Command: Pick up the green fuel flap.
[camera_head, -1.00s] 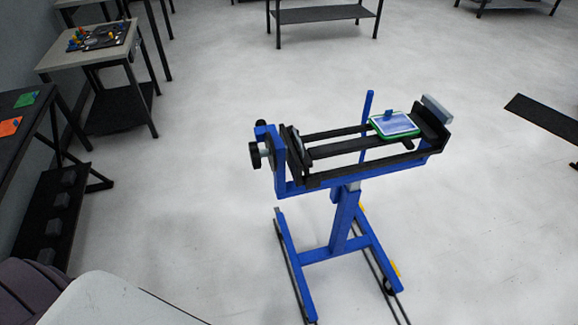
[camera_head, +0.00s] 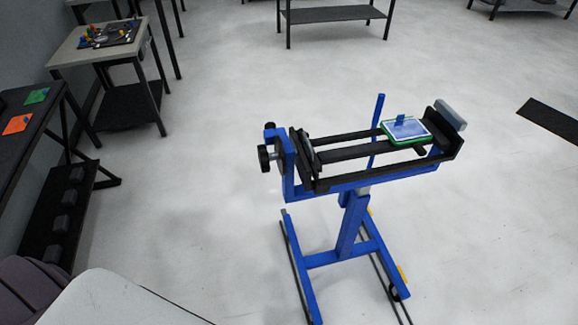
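A rounded green panel (camera_head: 390,136) lies on the rails at the right end of a blue and black stand (camera_head: 352,225). Its top is mostly covered by a pale blue-white sheet (camera_head: 407,130), so the green shows mainly at the rim. A small blue piece (camera_head: 400,119) sits at its back edge. A flat green piece (camera_head: 37,96) also lies on the black table at the left; I cannot tell whether it is a flap. Neither of my grippers is in view.
The black table (camera_head: 22,150) also holds an orange piece (camera_head: 17,124). A grey-topped table (camera_head: 75,54) with a dark board of coloured items (camera_head: 110,34) stands behind it. A dark mat (camera_head: 552,120) lies at right. Pale floor around the stand is clear.

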